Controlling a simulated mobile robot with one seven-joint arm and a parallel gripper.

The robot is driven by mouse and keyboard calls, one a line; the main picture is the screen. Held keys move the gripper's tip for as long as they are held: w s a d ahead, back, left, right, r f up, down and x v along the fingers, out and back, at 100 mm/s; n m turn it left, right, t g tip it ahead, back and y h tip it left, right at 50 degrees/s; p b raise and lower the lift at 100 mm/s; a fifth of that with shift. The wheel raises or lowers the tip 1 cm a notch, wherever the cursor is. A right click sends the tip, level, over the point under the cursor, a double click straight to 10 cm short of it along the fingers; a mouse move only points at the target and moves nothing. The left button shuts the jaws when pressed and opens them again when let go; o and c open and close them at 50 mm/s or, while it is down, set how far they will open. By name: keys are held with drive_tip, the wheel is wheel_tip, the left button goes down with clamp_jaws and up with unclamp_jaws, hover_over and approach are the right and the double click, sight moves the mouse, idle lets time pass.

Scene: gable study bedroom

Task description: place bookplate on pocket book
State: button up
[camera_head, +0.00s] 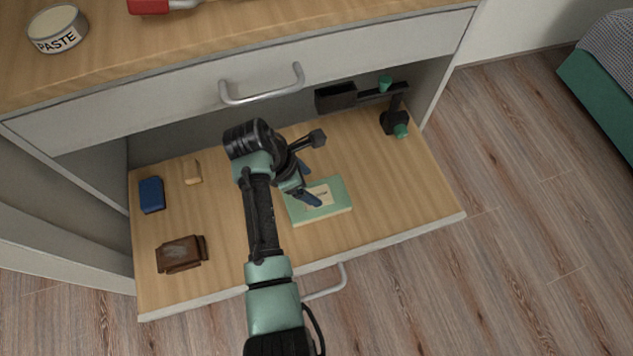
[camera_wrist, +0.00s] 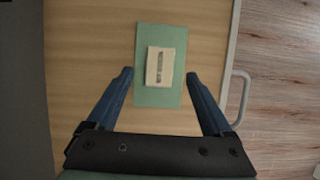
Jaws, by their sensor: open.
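The pocket book (camera_head: 335,208) is a thin green book lying flat in the open drawer, right of the drawer's middle. The bookplate (camera_head: 320,196) is a small cream rectangle with a dark mark, lying on the book's cover. In the wrist view the bookplate (camera_wrist: 160,67) lies wholly within the outline of the green pocket book (camera_wrist: 158,34). My gripper (camera_head: 308,184) is over the book and hides part of it in the head view. In the wrist view my gripper (camera_wrist: 160,76) has its blue fingers wide apart, with nothing held between them.
The drawer (camera_head: 380,210) also holds a blue block (camera_head: 151,194), a small tan item (camera_head: 193,173), a brown wallet-like item (camera_head: 181,254) and a black stand with green knobs (camera_head: 395,121). Above it, a closed drawer front (camera_head: 180,101) and desktop overhang. A paste tin (camera_head: 57,29) stands on the desktop.

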drive_tip(key=p+v, duration=0.2)
drive_tip(key=v, duration=0.4)
idle(0.4)
